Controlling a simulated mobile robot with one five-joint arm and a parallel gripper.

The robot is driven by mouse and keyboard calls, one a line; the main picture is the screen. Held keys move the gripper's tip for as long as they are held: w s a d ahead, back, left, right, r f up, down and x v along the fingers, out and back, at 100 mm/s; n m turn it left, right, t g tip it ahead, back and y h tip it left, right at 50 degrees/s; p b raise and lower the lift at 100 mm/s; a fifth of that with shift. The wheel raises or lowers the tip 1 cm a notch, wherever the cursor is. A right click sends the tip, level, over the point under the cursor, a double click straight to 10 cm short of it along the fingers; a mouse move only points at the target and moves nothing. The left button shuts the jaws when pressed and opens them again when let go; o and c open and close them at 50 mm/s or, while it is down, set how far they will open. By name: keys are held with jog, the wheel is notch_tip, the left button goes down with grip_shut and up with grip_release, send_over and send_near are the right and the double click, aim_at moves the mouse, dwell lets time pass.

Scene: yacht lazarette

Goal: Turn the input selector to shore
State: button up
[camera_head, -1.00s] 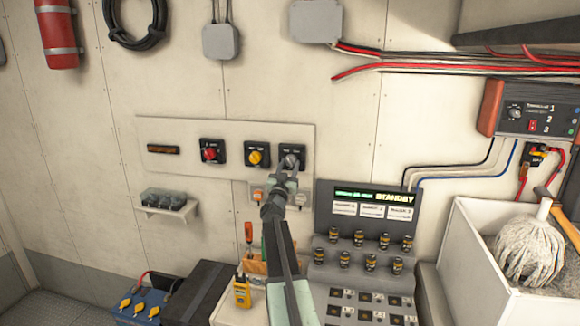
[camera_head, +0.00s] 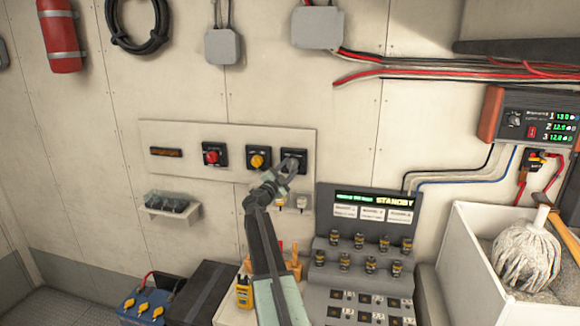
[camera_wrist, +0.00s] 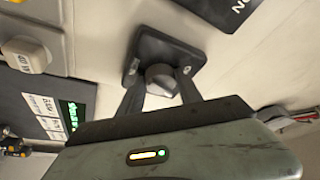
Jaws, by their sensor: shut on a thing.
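The rotary switch at the right of the wall panel has a dark square plate (camera_head: 299,154) and a grey knob. The knob (camera_wrist: 160,78) shows in the wrist view, with the fingers on either side of it. My gripper (camera_head: 288,166) is shut on this knob, and in the head view it covers most of it. The gripper is tilted, with the arm coming up from below. The switch's label is too small to read, so its position cannot be told. A switch with a red knob (camera_head: 211,157) and one with a yellow knob (camera_head: 257,160) sit to its left.
A console (camera_head: 365,255) with a STANDBY display and several dark knobs stands below right. A white bin (camera_head: 465,270) holds a mop head (camera_head: 527,262). A small shelf (camera_head: 170,208) juts from the wall at left. A yellow meter (camera_head: 244,292) stands below.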

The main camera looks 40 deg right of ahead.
jog(key=shift+w+a+r+m+g+p, duration=0.1)
jog(key=shift+m+g+p, duration=0.35)
jog(key=shift+m, duration=0.45)
jog(key=o, duration=1.4)
jog(key=shift+c, duration=0.2)
jog(key=shift+a, duration=0.1)
jog(key=b+v, duration=0.1)
jog(key=v, duration=0.6)
jog(key=shift+a, duration=0.3)
